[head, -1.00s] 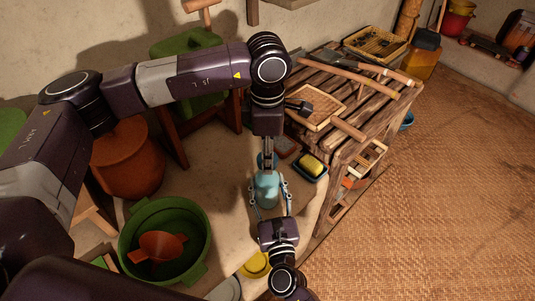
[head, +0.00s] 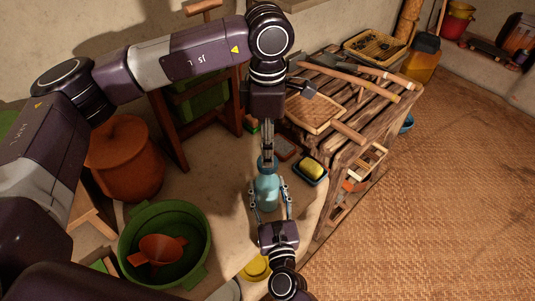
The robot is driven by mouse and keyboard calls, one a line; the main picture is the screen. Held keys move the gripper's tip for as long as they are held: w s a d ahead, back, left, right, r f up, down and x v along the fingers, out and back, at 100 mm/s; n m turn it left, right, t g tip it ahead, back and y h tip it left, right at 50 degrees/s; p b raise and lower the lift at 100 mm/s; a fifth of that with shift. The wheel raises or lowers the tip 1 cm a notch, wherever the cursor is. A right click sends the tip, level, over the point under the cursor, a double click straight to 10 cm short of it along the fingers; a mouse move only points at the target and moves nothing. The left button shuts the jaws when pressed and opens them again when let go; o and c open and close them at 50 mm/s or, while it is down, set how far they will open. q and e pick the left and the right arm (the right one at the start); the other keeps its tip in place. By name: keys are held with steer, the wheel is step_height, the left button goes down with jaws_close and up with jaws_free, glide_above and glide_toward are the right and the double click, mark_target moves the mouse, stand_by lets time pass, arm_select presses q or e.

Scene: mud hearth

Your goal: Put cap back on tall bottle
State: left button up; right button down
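The tall bottle (head: 267,190) is pale blue and stands roughly upright at the middle of the head view. My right gripper (head: 269,196) comes from below, with one finger on each side of the bottle's body, closed around it. A darker teal cap (head: 268,161) shows at the bottle's top, in line with it. My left gripper (head: 268,149) points down from above with its fingers close together at the cap. The fingers partly hide the cap, so I cannot tell whether it is seated on the neck.
A slatted wooden table (head: 365,115) with baskets and tools stands to the right. A yellow sponge in a dark dish (head: 312,169) lies near the bottle. The woven mat (head: 440,200) is open floor.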

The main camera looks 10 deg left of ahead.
arm_select(q)
step_height(320, 180, up, 7)
steer(key=shift+f, duration=0.2)
arm_select(e)
steer(key=c, duration=0.9)
jaws_free()
steer(key=shift+o, duration=0.2)
steer(key=v, duration=1.2)
